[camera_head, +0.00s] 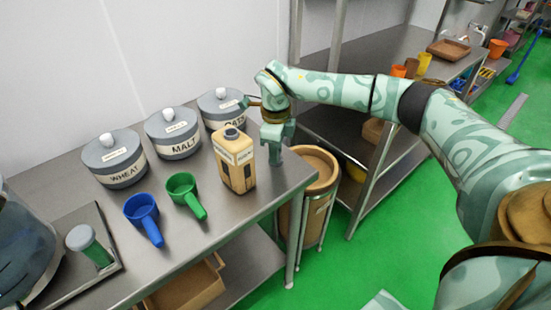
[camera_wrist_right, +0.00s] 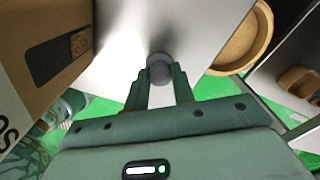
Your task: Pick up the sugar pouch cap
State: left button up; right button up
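My right gripper (camera_head: 275,157) points down at the right end of the steel table, just right of a tan jug (camera_head: 238,172). In the right wrist view, a small round dark grey cap (camera_wrist_right: 160,68) sits between the fingertips of my right gripper (camera_wrist_right: 160,75). Both fingers are close together and appear to touch its sides. The cap is at or just above the table top; I cannot tell which. It is hidden in the head view. My left gripper is not in view.
The jug's side (camera_wrist_right: 45,50) is close on the left in the wrist view. Lidded grey canisters (camera_head: 172,132) stand at the back. A blue scoop (camera_head: 143,213) and a green scoop (camera_head: 185,190) lie in front. A brown bin (camera_head: 318,170) stands beyond the table's right edge.

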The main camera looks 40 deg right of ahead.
grip_shut()
